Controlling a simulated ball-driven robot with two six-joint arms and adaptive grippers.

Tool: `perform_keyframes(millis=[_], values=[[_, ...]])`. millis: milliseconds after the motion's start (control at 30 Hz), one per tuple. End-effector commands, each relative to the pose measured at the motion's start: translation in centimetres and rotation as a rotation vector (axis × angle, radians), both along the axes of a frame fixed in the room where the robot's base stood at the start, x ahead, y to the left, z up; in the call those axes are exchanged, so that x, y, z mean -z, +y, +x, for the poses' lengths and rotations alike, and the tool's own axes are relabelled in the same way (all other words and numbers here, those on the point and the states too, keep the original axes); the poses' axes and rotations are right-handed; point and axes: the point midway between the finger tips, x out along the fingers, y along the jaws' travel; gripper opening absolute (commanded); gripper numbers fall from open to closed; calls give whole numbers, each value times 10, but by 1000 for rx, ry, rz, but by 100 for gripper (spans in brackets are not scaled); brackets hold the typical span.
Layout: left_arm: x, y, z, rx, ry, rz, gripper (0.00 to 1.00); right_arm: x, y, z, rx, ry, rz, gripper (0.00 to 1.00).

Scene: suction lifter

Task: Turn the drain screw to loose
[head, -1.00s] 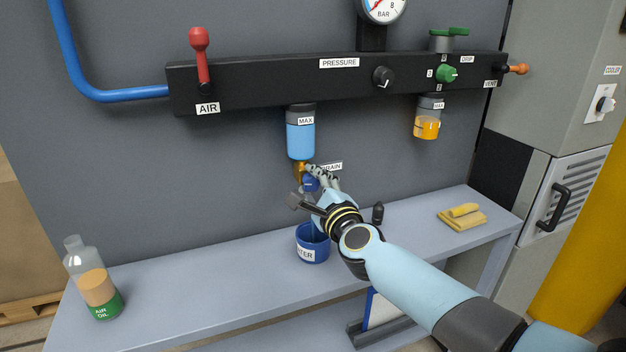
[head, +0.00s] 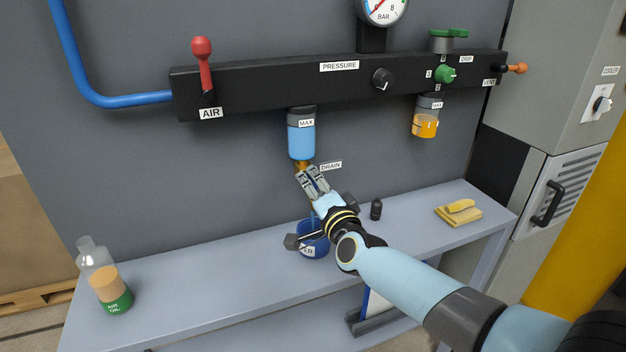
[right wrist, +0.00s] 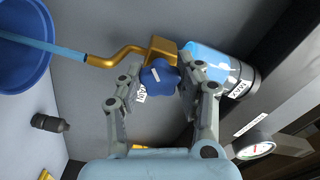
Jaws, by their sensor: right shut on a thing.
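The drain screw (right wrist: 157,77) is a blue lobed knob with a white mark, on a brass drain fitting (right wrist: 128,53) under the blue-filled bowl (head: 301,138). My right gripper (head: 309,176) is shut on the screw, with one finger on each side of it in the right wrist view (right wrist: 161,83). In the head view the fingers hide the screw. A light blue stream (right wrist: 50,45) runs from the brass spout into the blue water cup (head: 314,250) below. The DRAIN label (head: 331,166) is on the wall beside it. My left gripper is not in view.
The cup stands on a grey bench (head: 200,285). A small black object (head: 376,209) and a yellow cloth (head: 459,212) lie to the right, an air oil bottle (head: 106,281) to the left. The black manifold (head: 260,82) runs above.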

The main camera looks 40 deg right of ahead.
Motion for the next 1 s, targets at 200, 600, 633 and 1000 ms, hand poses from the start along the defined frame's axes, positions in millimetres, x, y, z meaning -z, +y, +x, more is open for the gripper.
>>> perform_keyframes(millis=[200,600,633,1000], values=[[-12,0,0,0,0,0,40,1,0,-1,-2,51,-187,3],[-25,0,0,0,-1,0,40,2,0,-1,-1,109,-434,3],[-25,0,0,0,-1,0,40,2,0,-1,-1,112,-444,3],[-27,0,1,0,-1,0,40,4,0,-1,-2,129,-507,3]])
